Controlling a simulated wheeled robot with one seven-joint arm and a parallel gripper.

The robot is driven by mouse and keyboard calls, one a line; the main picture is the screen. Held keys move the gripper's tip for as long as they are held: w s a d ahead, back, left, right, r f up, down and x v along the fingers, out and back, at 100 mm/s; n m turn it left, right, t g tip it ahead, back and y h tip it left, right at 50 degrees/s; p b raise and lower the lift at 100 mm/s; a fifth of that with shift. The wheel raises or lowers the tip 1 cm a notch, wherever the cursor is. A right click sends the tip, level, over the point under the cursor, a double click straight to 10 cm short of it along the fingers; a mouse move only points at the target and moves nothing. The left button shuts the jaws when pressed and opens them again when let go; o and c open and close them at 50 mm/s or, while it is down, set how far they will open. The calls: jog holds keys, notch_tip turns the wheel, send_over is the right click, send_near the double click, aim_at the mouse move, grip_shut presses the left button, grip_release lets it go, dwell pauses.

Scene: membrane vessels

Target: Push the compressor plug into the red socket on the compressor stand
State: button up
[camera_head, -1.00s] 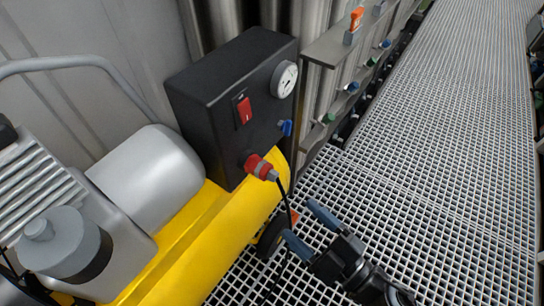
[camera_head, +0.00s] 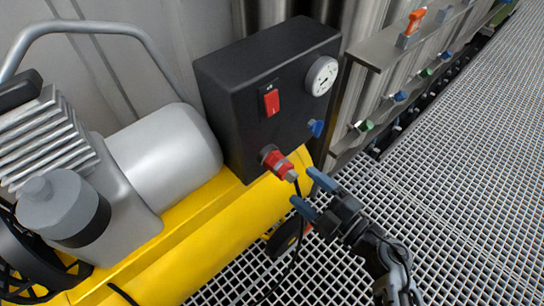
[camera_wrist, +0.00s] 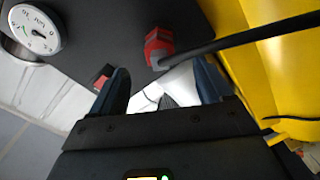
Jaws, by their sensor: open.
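The red compressor plug (camera_head: 284,168) sits at the red socket (camera_head: 268,154) on the lower front of the black control box (camera_head: 265,110). A grey ring shows between the red parts; I cannot tell how deeply the plug is seated. A black cable (camera_head: 299,215) hangs from the plug's end. My gripper (camera_head: 302,185) is open and empty, just off the plug's cable end, its blue fingers pointing toward it. In the wrist view the red plug (camera_wrist: 158,46) lies beyond the fingertips (camera_wrist: 163,76), between them, with its cable running right.
The box carries a red switch (camera_head: 271,101), a gauge (camera_head: 321,76) and a blue knob (camera_head: 316,128). The yellow tank (camera_head: 215,235) lies below left. A rail with coloured valves (camera_head: 398,96) stands behind right. Open grating (camera_head: 450,170) fills the right.

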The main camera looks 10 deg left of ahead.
aim_at(281, 167)
jog(key=shift+b+x, duration=0.75)
jog(key=shift+x, duration=3.65)
jog(key=shift+p, duration=0.6)
jog(key=shift+c, duration=0.3)
jog(key=c, duration=1.4)
jog(key=shift+o, duration=0.2)
jog(key=shift+p+v, duration=1.25)
jog(key=shift+v, duration=1.75)
